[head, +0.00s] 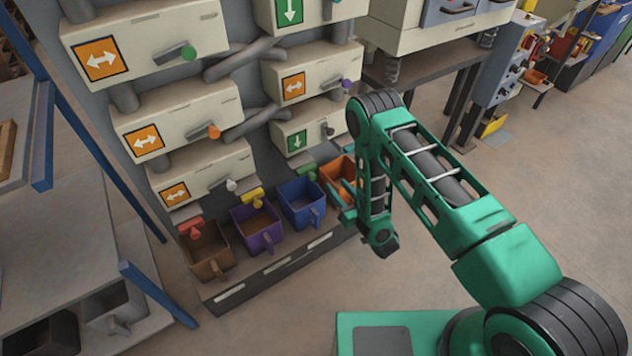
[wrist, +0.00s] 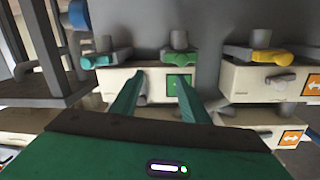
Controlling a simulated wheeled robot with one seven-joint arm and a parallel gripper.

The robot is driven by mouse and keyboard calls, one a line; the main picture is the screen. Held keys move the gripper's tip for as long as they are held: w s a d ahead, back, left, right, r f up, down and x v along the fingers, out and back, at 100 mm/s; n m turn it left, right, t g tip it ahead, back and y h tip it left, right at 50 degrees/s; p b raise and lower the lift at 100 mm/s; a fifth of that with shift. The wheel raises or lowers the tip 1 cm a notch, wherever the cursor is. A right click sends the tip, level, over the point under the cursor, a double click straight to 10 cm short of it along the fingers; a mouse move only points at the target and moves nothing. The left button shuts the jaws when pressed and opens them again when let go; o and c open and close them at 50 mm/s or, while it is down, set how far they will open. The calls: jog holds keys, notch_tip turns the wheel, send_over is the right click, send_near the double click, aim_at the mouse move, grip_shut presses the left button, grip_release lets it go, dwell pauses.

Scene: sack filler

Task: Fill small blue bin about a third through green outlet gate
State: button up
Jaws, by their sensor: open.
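The blue bin (head: 301,203) stands in the row on the low base, between the purple and orange bins. Its inside is dark and I cannot tell any fill level. The green outlet gate (head: 306,170) sits just above and behind it. My gripper (head: 339,202) is to the right of the blue bin, in front of the orange bin, open and apart from the green gate. In the wrist view my gripper's two green fingers (wrist: 161,84) are spread with nothing between them. Beyond them are a pale box with a green label (wrist: 178,86) and a green lever (wrist: 105,60).
A brown bin (head: 208,250), purple bin (head: 258,229) and orange bin (head: 337,172) share the row. A red gate (head: 190,227) and yellow gate (head: 253,197) are above the left bins. A blue-framed shelf (head: 90,135) stands left. The floor in front is clear.

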aim_at(314, 178)
jog(key=s+a+f+y, duration=0.2)
jog(key=s, duration=0.2)
jog(key=shift+n, duration=0.3)
jog(key=x, duration=1.1)
jog(key=shift+w+d, duration=0.15)
jog(key=shift+r, duration=0.1)
grip_shut()
